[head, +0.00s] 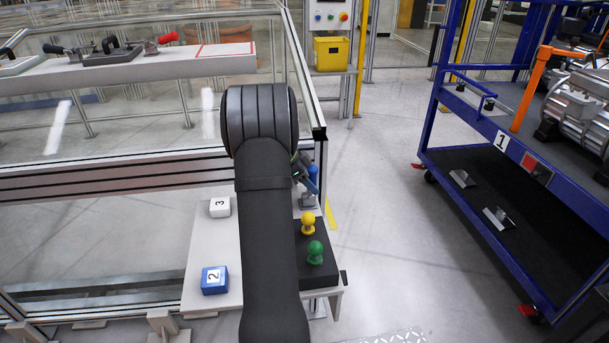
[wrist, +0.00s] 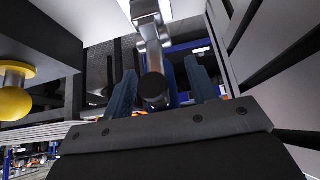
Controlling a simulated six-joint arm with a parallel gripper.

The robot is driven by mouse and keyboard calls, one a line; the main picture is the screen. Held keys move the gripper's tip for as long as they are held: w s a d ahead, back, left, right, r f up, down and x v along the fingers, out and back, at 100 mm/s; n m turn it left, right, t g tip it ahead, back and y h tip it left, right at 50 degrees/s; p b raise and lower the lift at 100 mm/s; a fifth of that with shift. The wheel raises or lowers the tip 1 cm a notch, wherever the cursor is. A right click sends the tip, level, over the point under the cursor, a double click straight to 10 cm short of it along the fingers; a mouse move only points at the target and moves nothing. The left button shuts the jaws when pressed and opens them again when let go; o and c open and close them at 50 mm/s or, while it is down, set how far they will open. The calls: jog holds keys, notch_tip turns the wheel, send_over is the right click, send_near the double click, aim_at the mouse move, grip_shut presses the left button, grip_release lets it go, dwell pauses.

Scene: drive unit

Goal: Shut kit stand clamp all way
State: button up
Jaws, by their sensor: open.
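The kit stand (head: 196,262) is a light table with a dark block (head: 318,268) at its right side. In the wrist view a grey metal clamp part (wrist: 148,30) with a round black end (wrist: 153,90) sits between the two blue fingers of my gripper (wrist: 162,88). The fingers are open, with gaps on both sides of the black end. I take the metal part to be the clamp; how far it is closed cannot be told. In the head view my gripper (head: 306,178) is mostly hidden behind my arm, over the far right of the stand.
A yellow knob (head: 308,223) and a green knob (head: 315,252) stand on the dark block; the yellow knob also shows in the wrist view (wrist: 14,100). White block 3 (head: 220,207) and blue block 2 (head: 214,280) lie left. A blue cart (head: 484,228) stands right, beyond clear floor.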

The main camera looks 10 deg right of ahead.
jog(key=c, duration=0.7)
jog(key=shift+d+f, duration=0.1)
jog(key=shift+d, duration=0.8)
jog(key=shift+d+r+x, duration=0.1)
jog(key=shift+d+x, duration=0.05)
jog(key=shift+x, duration=0.75)
jog(key=shift+d+r+x, duration=0.1)
jog(key=shift+d+x, duration=0.05)
jog(key=shift+x, duration=0.75)
jog(key=shift+d+r+x, duration=0.1)
jog(key=shift+d+x, duration=0.05)
jog(key=shift+x, duration=0.8)
jog(key=o, duration=0.7)
jog(key=shift+r, duration=0.25)
notch_tip(320, 180, up, 9)
